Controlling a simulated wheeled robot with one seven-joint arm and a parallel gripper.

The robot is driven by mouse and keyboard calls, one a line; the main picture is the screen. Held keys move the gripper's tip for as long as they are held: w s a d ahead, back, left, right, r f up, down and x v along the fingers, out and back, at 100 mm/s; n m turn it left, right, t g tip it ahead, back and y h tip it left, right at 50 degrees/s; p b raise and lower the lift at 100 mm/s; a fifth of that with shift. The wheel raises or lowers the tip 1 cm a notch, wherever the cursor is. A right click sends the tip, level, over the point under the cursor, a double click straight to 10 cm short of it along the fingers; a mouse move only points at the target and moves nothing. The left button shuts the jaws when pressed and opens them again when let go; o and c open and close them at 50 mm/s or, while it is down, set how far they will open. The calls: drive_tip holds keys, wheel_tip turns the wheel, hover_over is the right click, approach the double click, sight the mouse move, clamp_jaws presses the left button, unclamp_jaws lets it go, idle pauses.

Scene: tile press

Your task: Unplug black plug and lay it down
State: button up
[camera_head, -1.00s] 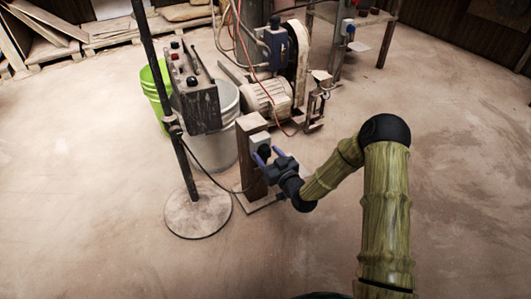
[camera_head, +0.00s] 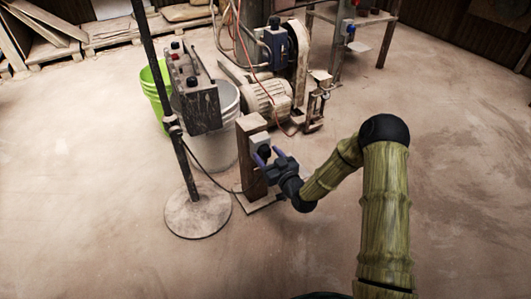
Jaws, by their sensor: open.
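My gripper (camera_head: 268,153) is open, with its two purple-blue fingers pointing up and left at the post. A small grey socket box (camera_head: 260,139) sits on the upper side of a brown wooden post (camera_head: 251,170). The fingers are right at the front of this box, one on either side of a dark spot. The black plug cannot be made out clearly; the fingers and the gripper body hide that place. A dark cable (camera_head: 207,174) runs from the control box on the stand down toward the post's foot.
A control box (camera_head: 198,107) hangs on a dark pole with a round base (camera_head: 198,212), left of the post. A grey bucket (camera_head: 222,150) and a green bucket (camera_head: 150,85) stand behind it. A motor (camera_head: 268,97) stands behind the post. The floor at right is clear.

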drive_tip(key=shift+c, duration=0.5)
clamp_jaws()
drive_tip(key=shift+p+v, duration=0.45)
drive_tip(key=shift+v, duration=2.55)
drive_tip(key=d+r+m+t+h+p, duration=0.1)
drive_tip(key=d+r+m+h+p, duration=0.2)
drive_tip(key=d+p, duration=0.4)
drive_tip(key=d+r+m+t+h+p, duration=0.2)
drive_tip(key=d+r+h+p, duration=0.4)
drive_tip(key=p, duration=0.8)
drive_tip(key=d+m+h, duration=0.1)
drive_tip(key=d, duration=0.1)
drive_tip(key=shift+s+d+r+m, duration=0.15)
drive_tip(key=shift+s+d+m, duration=0.15)
drive_tip(key=shift+m, duration=0.1)
drive_tip(key=shift+w, duration=0.1)
